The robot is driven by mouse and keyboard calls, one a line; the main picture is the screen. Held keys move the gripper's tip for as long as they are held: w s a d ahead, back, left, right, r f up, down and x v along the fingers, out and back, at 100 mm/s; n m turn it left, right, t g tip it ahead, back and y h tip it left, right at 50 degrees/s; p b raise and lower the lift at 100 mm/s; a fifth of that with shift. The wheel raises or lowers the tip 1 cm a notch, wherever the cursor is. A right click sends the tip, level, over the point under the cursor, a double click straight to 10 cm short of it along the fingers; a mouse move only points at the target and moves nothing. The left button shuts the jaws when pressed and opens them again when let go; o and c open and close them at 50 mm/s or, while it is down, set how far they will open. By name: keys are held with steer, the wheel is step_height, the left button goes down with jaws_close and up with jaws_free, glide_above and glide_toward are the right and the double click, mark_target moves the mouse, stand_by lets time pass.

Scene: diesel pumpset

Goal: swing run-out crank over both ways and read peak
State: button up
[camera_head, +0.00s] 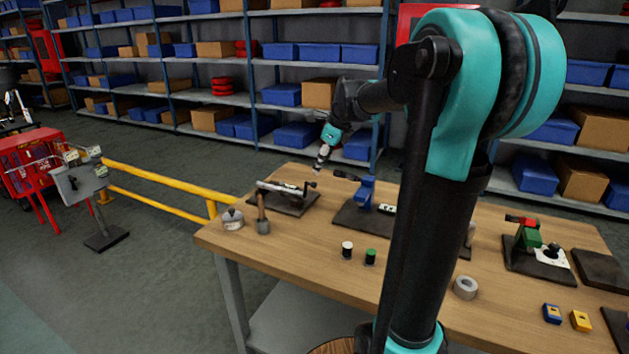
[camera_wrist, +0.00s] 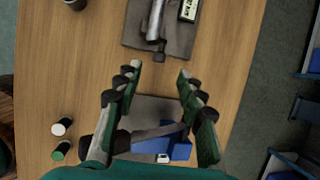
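A metal shaft (camera_head: 283,187) with a dark end piece lies on a dark base plate (camera_head: 287,205) at the table's left end. The shaft (camera_wrist: 155,18) also shows at the top of the wrist view, beside a small display (camera_wrist: 188,10) whose reading is too small to tell. Which part is the run-out crank is not certain. A blue fixture (camera_head: 365,192) with a dark lever stands to its right; it also shows low in the wrist view (camera_wrist: 180,148). My gripper (camera_wrist: 158,78) is open and empty above the table, between the two fixtures, touching neither.
Black-and-white and green-topped cylinders (camera_head: 347,250) stand near the front edge, with a grey tape roll (camera_head: 465,288) to the right. A green fixture (camera_head: 528,236) is farther right. A yellow rail (camera_head: 165,199) runs left of the wooden table (camera_head: 300,262). My arm hides the table's middle.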

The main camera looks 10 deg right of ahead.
mark_target(314, 183)
steer(key=x, duration=0.8)
jaws_close()
